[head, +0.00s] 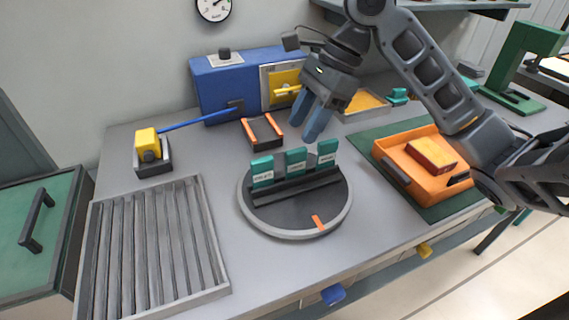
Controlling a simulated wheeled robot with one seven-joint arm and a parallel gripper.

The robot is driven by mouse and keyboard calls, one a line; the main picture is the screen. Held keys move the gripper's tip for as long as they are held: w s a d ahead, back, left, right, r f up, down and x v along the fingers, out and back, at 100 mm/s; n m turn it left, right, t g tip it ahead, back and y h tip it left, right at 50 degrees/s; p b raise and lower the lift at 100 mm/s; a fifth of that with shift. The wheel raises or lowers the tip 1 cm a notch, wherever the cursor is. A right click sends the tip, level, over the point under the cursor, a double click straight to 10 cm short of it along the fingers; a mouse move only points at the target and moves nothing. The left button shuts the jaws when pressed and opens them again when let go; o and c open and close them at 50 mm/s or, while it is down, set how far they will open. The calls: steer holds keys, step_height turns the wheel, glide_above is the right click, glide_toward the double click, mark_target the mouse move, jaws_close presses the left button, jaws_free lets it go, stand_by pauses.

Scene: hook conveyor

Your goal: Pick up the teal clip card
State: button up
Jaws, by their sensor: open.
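Three teal clip cards with pale labels stand upright in a dark slotted holder on a round grey turntable (285,217): a left card (262,171), a middle card (295,161) and a right card (327,154). The label words are too small to read. My gripper (313,125) points down with its blue-grey fingers just above and behind the cards, between the middle and right ones in the picture. It is open and holds nothing that I can see. An orange mark (318,222) is on the turntable's front.
A ribbed grey tray (150,250) lies at left. An orange tray (395,160) with a box in it is at right on a green mat. Behind are a black-and-orange block (262,131), a blue machine (225,85) and a yellow-topped device (148,145).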

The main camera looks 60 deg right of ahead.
mark_target(298, 149)
steer(key=shift+s+d+f+g, duration=0.3)
steer(key=shift+s+d+f, duration=0.1)
steer(key=shift+s, duration=0.15)
steer(key=x, duration=0.7)
steer(key=shift+w, duration=0.3)
jaws_close()
